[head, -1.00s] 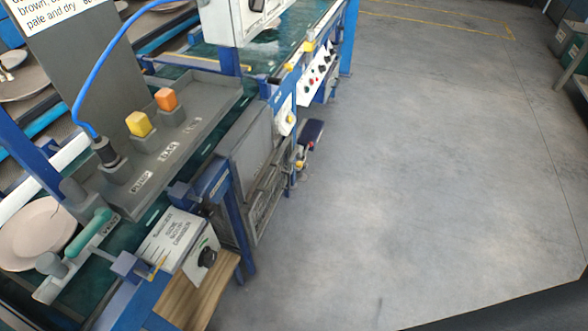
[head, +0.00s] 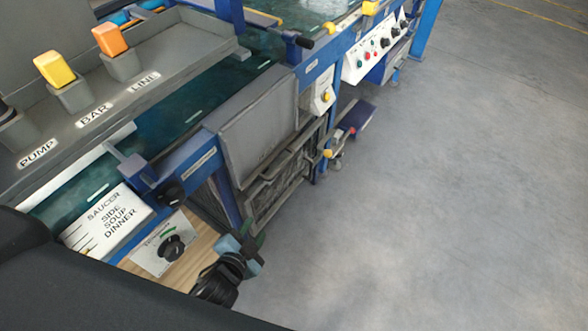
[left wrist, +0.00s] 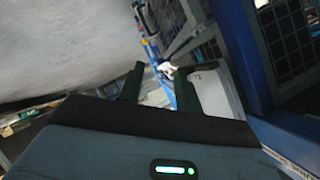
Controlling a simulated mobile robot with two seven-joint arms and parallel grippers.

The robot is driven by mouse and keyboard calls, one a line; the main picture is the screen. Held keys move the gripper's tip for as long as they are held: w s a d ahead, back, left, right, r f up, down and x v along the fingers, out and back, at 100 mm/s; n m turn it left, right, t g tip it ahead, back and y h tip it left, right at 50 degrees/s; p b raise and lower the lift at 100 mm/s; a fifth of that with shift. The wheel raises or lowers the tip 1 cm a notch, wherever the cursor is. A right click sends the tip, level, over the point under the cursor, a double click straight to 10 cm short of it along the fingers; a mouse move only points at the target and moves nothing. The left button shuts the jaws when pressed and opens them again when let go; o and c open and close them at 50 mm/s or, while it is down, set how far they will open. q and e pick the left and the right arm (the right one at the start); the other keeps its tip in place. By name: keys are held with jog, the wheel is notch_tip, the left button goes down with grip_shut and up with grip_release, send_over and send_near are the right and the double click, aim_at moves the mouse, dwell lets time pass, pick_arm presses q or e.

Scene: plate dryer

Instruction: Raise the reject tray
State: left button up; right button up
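A flat grey panel (head: 258,130), which looks like the reject tray, hangs steeply down the side of the blue-framed line in the head view. A dark mesh frame (head: 285,185) is below it. My left gripper (head: 250,250) is low in the head view, below and in front of the panel, apart from it. In the left wrist view its two dark fingers (left wrist: 158,78) stand apart with nothing held between them. A pale panel (left wrist: 218,92) shows beyond the right finger there; I cannot tell if it is the tray. My right gripper is not in view.
Yellow and orange switches (head: 110,38) stand on a grey console. A dark blue pedal (head: 357,117) is near the floor. The floor at right is clear.

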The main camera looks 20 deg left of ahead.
aim_at(278, 173)
pick_arm(q)
jog(key=w+m+t+b, duration=0.1)
jog(key=w, duration=0.5)
jog(key=w+r+m+t+b, duration=0.1)
jog(key=w+b, duration=0.1)
jog(key=w, duration=0.4)
jog(key=w+d+r+b, duration=0.1)
jog(key=w, duration=0.5)
jog(key=shift+w+m+t+b, duration=0.1)
jog(key=shift+m+t+b, duration=0.25)
jog(key=shift+m+t, duration=0.05)
jog(key=shift+w, duration=0.6)
grip_shut()
